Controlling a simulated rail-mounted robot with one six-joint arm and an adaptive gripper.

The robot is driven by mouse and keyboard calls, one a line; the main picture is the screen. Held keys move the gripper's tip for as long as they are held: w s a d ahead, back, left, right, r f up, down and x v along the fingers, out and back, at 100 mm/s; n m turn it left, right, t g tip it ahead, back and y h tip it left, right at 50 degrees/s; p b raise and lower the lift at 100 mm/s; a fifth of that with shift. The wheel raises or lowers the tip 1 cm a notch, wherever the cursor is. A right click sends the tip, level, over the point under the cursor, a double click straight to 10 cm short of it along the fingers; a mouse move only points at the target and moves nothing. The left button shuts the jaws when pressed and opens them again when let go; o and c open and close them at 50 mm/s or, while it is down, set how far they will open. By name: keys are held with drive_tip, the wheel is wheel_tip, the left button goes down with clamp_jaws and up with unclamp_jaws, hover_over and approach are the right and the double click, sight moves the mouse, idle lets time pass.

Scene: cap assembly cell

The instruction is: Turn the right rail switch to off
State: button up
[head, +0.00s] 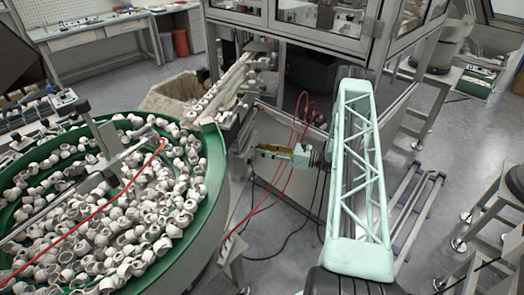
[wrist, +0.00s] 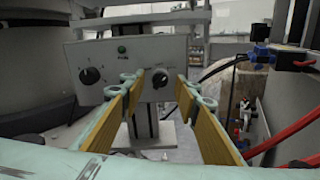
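Another dark knob (wrist: 91,75) sits on the left half. My gripper (wrist: 161,90) is open, with one yellow-padded finger on each side of the right knob in the picture. I cannot tell if the fingertips reach around the knob or stop short of it. The setting of the knob is too small to read. My gripper (head: 260,149) points left in the head view.
A green-rimmed bowl (head: 213,190) full of white caps stands at the left. A feed rail (head: 222,88) runs behind it. Red hoses (head: 285,180) hang near my gripper, and red hoses (wrist: 285,135) also show right in the wrist view. A glazed cabinet (head: 300,35) stands behind.

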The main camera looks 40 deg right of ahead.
drive_tip(key=shift+w+a, duration=0.1)
drive_tip(key=shift+w, duration=0.05)
drive_tip(key=shift+c, duration=0.2)
drive_tip(key=c, duration=0.8)
drive_tip(key=shift+n+b, duration=0.3)
drive_tip(key=shift+n, duration=0.1)
drive_tip(key=shift+n+b, duration=2.5)
drive_tip(key=shift+n, duration=1.5)
